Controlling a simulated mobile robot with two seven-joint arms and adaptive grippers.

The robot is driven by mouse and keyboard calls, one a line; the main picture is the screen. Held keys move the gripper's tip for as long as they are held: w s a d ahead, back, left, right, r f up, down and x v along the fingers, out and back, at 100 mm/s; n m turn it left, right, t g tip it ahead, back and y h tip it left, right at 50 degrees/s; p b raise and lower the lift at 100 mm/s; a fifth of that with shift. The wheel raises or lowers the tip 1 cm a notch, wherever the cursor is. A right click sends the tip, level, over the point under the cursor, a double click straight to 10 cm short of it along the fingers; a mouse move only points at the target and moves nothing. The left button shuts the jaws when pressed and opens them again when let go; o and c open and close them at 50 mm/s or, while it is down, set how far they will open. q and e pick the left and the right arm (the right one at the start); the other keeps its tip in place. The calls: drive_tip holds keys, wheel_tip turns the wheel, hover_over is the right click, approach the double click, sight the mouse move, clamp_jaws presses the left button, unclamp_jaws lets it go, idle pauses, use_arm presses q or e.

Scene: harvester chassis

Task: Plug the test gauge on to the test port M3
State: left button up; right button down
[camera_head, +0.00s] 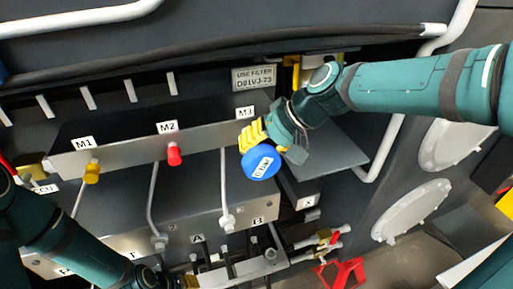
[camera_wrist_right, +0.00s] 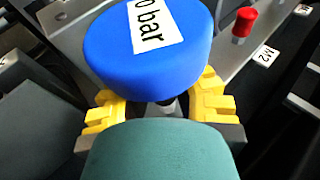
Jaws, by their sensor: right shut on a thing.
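The test gauge (camera_head: 260,163) is a round blue body with a white label. My right gripper (camera_head: 252,136), with yellow fingers, is shut on it just below the M3 label (camera_head: 245,113). In the right wrist view the gauge (camera_wrist_right: 150,45) sits between the yellow fingers (camera_wrist_right: 165,105), with a short grey stem below it. Port M3 itself is hidden behind the gauge and gripper, so I cannot tell whether they touch. My left gripper (camera_head: 189,282) shows only as a small yellow part at the bottom edge; its opening is unclear.
On the same metal rail (camera_head: 210,135), M1 has a yellow cap (camera_head: 92,172) and M2 a red cap (camera_head: 174,154). White pipes run down to the lower block (camera_head: 190,205). A black hose (camera_head: 230,60) crosses above. A red stand (camera_head: 343,273) is at lower right.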

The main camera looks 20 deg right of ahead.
drive_tip(key=shift+w, duration=0.8)
drive_tip(key=c, duration=0.9)
unclamp_jaws()
drive_tip(key=shift+o, duration=0.2)
drive_tip(key=shift+r, duration=0.1)
